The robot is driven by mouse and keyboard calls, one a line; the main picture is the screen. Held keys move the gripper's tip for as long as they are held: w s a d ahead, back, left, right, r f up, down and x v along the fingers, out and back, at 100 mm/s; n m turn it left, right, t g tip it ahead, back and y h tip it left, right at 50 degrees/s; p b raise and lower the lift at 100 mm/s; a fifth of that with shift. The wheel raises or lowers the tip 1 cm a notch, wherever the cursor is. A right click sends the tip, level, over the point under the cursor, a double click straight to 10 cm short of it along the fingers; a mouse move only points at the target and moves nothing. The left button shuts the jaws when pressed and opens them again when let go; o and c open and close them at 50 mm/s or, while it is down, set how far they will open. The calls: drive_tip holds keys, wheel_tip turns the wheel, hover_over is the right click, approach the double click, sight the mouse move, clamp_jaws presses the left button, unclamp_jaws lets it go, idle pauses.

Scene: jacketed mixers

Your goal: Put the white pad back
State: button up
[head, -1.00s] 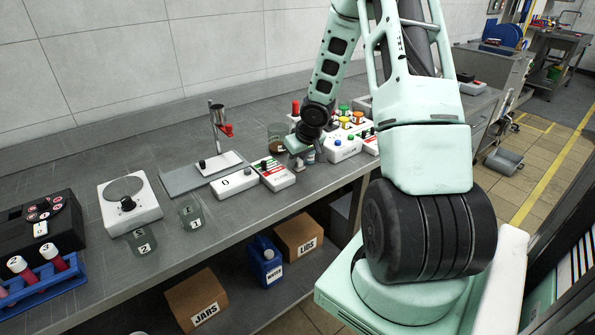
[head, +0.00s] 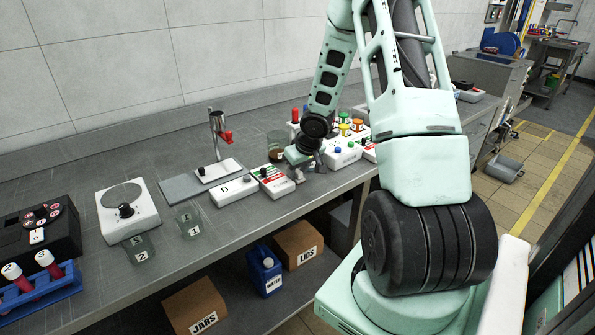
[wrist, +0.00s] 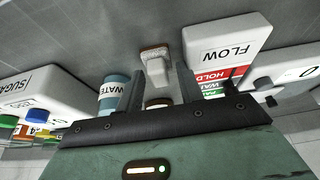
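A small pale block with a brown edge, which may be the white pad, shows in the wrist view (wrist: 155,65) on the grey bench top, at the tips of my fingers. I cannot tell for sure that it is the pad. My gripper (head: 307,170) is low over the bench, between the FLOW unit (head: 273,181) and the white box with coloured knobs (head: 343,154). In the wrist view my gripper (wrist: 158,80) has its two dark fingers apart, one on either side of the block. Contact with the block cannot be made out.
A WATER jar (wrist: 114,92) stands close beside my left-hand finger in the wrist view. The FLOW unit (wrist: 225,50) is close on the other side. A clamp stand (head: 216,130), a white round-topped device (head: 128,211) and two glass beakers stand further left.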

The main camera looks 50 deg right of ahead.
drive_tip(key=p+v, duration=0.6)
drive_tip(key=v, duration=0.6)
drive_tip(key=a+r+n+g, duration=0.1)
drive_tip(key=a+r+n, duration=0.2)
drive_tip(key=a, duration=0.9)
drive_tip(key=a+r+n+g, duration=0.1)
drive_tip(key=a+r+n, duration=0.15)
drive_tip(key=a, duration=1.05)
drive_tip(key=s+a+r+n+g+y, duration=0.1)
drive_tip(key=s+a+r+n, duration=0.1)
drive_tip(key=s+a, duration=0.7)
drive_tip(key=s+a+r+n+g, duration=0.1)
drive_tip(key=s+a+r+n, duration=0.2)
drive_tip(key=s+a, duration=0.6)
drive_tip(key=shift+s+y, duration=0.15)
drive_tip(key=shift+y, duration=0.25)
